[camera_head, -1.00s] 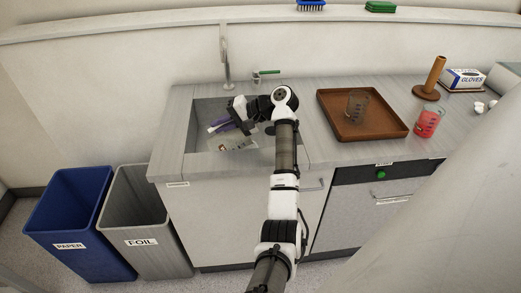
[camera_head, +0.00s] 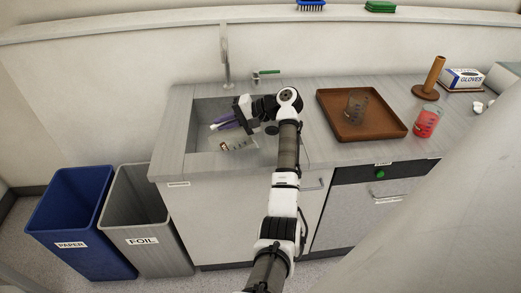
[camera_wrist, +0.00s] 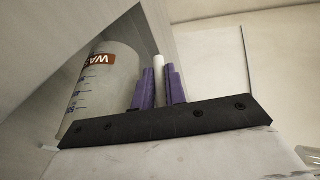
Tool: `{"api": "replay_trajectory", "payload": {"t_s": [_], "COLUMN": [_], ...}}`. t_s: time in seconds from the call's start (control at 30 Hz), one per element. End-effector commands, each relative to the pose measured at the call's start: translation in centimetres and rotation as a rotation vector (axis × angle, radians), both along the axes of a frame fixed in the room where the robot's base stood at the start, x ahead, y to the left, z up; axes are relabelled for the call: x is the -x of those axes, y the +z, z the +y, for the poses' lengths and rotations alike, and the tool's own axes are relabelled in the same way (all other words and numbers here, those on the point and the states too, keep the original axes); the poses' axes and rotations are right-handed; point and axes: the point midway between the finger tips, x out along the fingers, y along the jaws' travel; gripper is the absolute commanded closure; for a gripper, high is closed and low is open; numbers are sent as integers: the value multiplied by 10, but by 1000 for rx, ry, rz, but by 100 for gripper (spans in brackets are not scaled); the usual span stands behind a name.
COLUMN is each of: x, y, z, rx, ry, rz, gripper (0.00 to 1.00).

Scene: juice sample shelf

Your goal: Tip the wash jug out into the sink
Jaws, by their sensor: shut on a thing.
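The wash jug (camera_head: 240,145) is a clear vessel with a brown label, tipped on its side inside the sink basin (camera_head: 205,108). In the wrist view the jug (camera_wrist: 108,80) shows blue scale marks and part of a label starting "WA". My gripper (camera_head: 222,124) has purple fingers and is over the basin. In the wrist view its fingers (camera_wrist: 159,80) are shut on a thin white bar beside the jug, which looks like its handle. I cannot see any liquid in the jug. The inside of its mouth is hidden.
A tap (camera_head: 226,70) stands behind the basin. To the right are a brown tray (camera_head: 330,122) with a clear beaker (camera_head: 356,106), a beaker of red liquid (camera_head: 426,123) and a wooden post (camera_head: 433,78). Blue (camera_head: 70,215) and grey (camera_head: 150,220) bins stand at lower left.

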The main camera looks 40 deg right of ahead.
Motion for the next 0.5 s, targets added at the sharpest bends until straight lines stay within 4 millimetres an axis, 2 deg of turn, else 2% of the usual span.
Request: {"api": "replay_trajectory", "payload": {"t_s": [0.5], "x": [2], "y": [4], "z": [-9], "rx": [-39], "ry": [0], "rz": [-13], "gripper": [100]}}
